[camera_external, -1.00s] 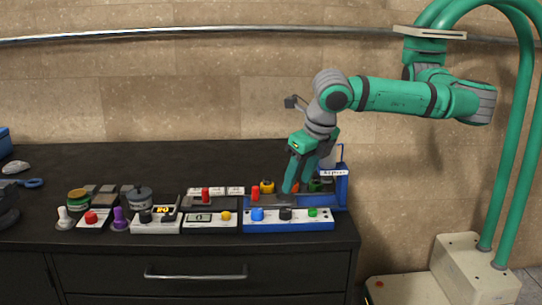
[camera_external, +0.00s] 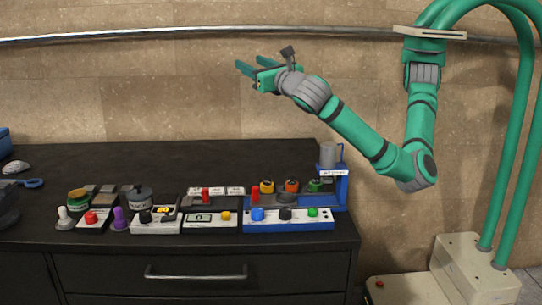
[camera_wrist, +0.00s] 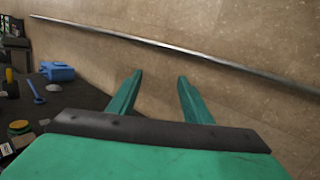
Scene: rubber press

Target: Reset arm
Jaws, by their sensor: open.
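My gripper (camera_external: 241,66) is green, open and empty. It is raised high above the dark worktop (camera_external: 120,158) and points left in the external view. My arm is folded, with its elbow low at the right, past the worktop's right end. In the wrist view my gripper (camera_wrist: 160,82) shows two green fingers spread apart, with only the tiled wall between them. Nothing touches the fingers.
Below stands a row of button boxes and jars, with a blue press station (camera_external: 341,188) at the right end. A metal rail (camera_external: 150,34) runs along the wall. A blue box (camera_wrist: 57,71) and blue wrench (camera_wrist: 36,92) lie at the left. The back of the worktop is clear.

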